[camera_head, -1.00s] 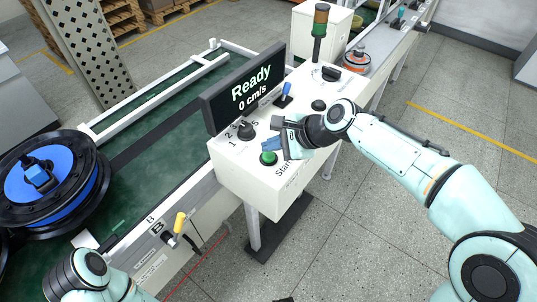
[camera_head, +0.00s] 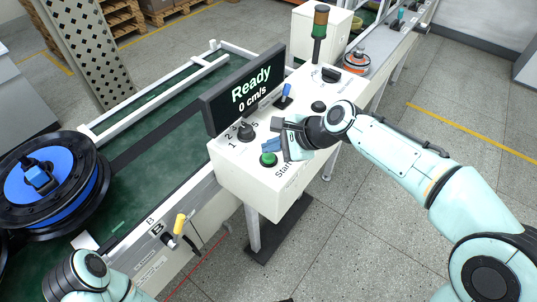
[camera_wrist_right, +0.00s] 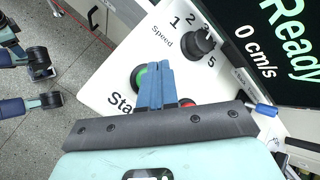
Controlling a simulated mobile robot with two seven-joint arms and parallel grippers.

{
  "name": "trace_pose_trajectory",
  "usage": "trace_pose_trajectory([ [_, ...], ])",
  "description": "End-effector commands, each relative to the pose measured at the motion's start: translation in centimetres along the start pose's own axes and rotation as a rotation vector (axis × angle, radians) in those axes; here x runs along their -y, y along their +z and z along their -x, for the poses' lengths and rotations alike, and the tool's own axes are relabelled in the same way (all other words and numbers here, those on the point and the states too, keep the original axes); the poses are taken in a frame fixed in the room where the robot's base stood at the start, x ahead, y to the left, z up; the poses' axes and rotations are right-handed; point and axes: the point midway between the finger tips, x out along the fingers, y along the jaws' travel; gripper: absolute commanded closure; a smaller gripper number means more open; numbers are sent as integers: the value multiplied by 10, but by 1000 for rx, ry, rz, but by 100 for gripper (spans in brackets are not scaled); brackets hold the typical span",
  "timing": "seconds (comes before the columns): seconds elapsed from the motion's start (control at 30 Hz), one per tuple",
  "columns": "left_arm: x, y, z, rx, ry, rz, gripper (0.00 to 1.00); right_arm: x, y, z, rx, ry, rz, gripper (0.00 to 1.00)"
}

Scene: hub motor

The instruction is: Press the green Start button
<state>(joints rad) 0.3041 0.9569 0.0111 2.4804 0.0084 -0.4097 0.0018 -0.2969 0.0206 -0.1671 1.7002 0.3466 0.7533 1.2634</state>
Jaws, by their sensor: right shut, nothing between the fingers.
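The green Start button (camera_head: 268,159) sits in a black ring on the white control box (camera_head: 240,178), above the printed word Start. In the right wrist view the green button (camera_wrist_right: 139,76) is partly hidden behind my blue fingers. My right gripper (camera_head: 270,146) is shut and empty, its fingertips just above and beside the button. In the right wrist view the closed fingertips (camera_wrist_right: 157,66) overlap the button's right side; I cannot tell if they touch it. Only part of my left arm shows at the bottom left; its gripper is not visible.
The display (camera_head: 245,88) reads Ready, 0 cm/s. A black speed knob (camera_head: 246,131) is close to the button. A red button (camera_wrist_right: 187,103) is partly hidden by my gripper. A blue-tipped lever (camera_head: 285,93) stands behind. A blue-and-black hub motor (camera_head: 48,185) lies on the conveyor at left.

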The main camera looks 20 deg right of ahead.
Motion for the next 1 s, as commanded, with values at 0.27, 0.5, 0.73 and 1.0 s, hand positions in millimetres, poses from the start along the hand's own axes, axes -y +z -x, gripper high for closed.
trace_pose_trajectory([
  [0.27, 0, 0, 0, 0, 0, 0, 35, 0, 0, 0, 0, 0, 0, 100],
  [0.5, 0, 0, 0, 0, 0, 0, 35, 0, 0, 0, 0, 0, 0, 100],
  [0.73, 0, 0, 0, 0, 0, 0, 35, -1, -1, -1, 0, 0, 0, 100],
  [1.0, 1, 0, -3, 1, 0, 0, 35, -5, -5, -6, 0, 1, -1, 100],
])
